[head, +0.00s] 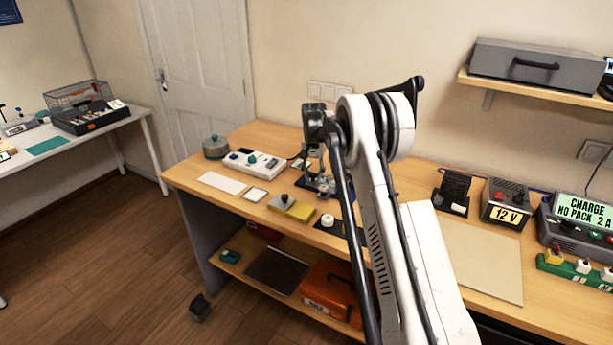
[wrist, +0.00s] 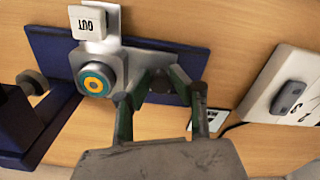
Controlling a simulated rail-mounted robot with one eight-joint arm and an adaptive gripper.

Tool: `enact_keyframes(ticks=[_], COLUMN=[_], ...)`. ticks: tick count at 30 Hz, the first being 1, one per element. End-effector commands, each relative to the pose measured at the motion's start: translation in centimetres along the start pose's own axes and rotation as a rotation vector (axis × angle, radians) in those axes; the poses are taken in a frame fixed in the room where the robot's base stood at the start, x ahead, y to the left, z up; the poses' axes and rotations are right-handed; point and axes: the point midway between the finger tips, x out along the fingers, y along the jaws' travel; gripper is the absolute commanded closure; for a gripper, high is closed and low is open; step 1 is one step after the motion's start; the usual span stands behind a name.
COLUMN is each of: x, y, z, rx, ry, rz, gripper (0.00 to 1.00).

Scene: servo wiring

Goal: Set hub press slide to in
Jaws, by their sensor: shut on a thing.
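The hub press (head: 318,184) stands on the workbench in the head view, partly behind my arm. In the wrist view its dark blue base (wrist: 58,52) carries a grey slide (wrist: 128,62) with a yellow and teal ring at one end. A white tag (wrist: 88,24) beside the slide reads OUT, upside down in this view. My gripper (wrist: 167,84) is down at the slide, to the right of the ring. Its fingers are closed on a grey part of the slide; the exact contact is partly hidden. In the head view my arm hides most of the gripper.
A white switch panel (head: 254,162) stands left of the press and shows at the right in the wrist view (wrist: 288,88). A grey and yellow block (head: 291,207) and a white round piece (head: 327,220) lie in front. A 12 V supply (head: 505,204) stands right.

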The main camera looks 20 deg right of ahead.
Motion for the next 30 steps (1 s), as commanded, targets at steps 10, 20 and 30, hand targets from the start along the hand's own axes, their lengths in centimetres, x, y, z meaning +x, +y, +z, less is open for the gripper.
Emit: enact_keyframes(ticks=[10, 20, 30], x=[0.1, 0.0, 0.0], y=[5.5, 6.0, 6.0], z=[1.8, 2.0, 1.9], rx=[0.002, 0.003, 0.003], ry=[0.001, -0.001, -0.001], rz=[0.001, 0.003, 0.002], gripper=[1.00, 1.00, 0.72])
